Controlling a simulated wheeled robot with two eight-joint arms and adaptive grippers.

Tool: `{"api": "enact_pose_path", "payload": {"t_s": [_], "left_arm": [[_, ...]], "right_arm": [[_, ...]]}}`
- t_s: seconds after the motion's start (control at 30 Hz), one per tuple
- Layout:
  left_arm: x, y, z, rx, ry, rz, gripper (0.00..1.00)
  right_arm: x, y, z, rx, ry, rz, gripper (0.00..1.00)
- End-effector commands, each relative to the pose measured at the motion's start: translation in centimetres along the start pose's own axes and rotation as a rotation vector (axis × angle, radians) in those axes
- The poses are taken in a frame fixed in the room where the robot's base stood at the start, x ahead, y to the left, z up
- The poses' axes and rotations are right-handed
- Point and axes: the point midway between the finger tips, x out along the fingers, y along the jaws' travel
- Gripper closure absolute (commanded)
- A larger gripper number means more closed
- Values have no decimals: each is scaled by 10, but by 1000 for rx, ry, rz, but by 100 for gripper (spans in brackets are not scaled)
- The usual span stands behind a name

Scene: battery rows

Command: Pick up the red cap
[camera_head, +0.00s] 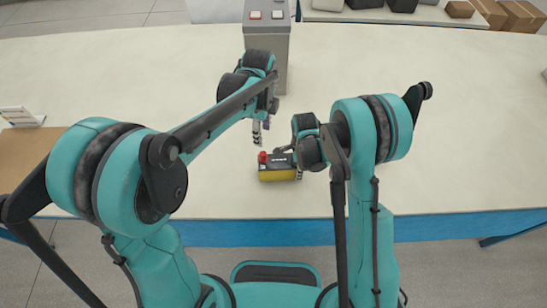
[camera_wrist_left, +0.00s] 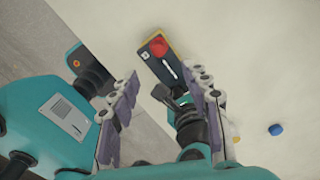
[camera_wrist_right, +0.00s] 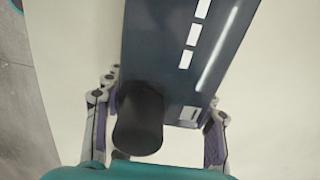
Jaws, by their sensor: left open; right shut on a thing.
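The battery (camera_head: 279,175) is a dark box with a yellow lower part, near the table's front edge. The red cap (camera_head: 262,157) sits on its left end; it also shows in the left wrist view (camera_wrist_left: 158,47), on the battery top. My left gripper (camera_head: 260,133) is open and empty, a little behind the red cap and apart from it. My right gripper (camera_wrist_right: 162,98) is shut on the battery, one finger on each side. A black cap (camera_wrist_right: 138,118) stands on the battery's end near my right gripper. The red cap is out of the right wrist view.
A grey post (camera_head: 266,50) with two buttons stands behind my left gripper. A blue round piece (camera_wrist_left: 275,129) lies on the pale table (camera_head: 450,120), with part of a yellow one (camera_wrist_left: 235,139) nearby. Boxes (camera_head: 505,14) stand at the back right.

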Motion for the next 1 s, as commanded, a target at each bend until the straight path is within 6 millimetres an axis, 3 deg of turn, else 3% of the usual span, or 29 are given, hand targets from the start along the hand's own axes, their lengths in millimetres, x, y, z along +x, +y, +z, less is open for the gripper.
{"api": "enact_pose_path", "payload": {"t_s": [0.2,0.4,1.0], "left_arm": [[18,-1,-1,-110,0,0,53],[53,-1,-1,-108,0,0,53],[118,2,1,-106,0,0,53]], "right_arm": [[0,0,0,0,0,0,100],[0,0,0,0,0,0,100],[0,0,0,0,0,-1,100]]}}
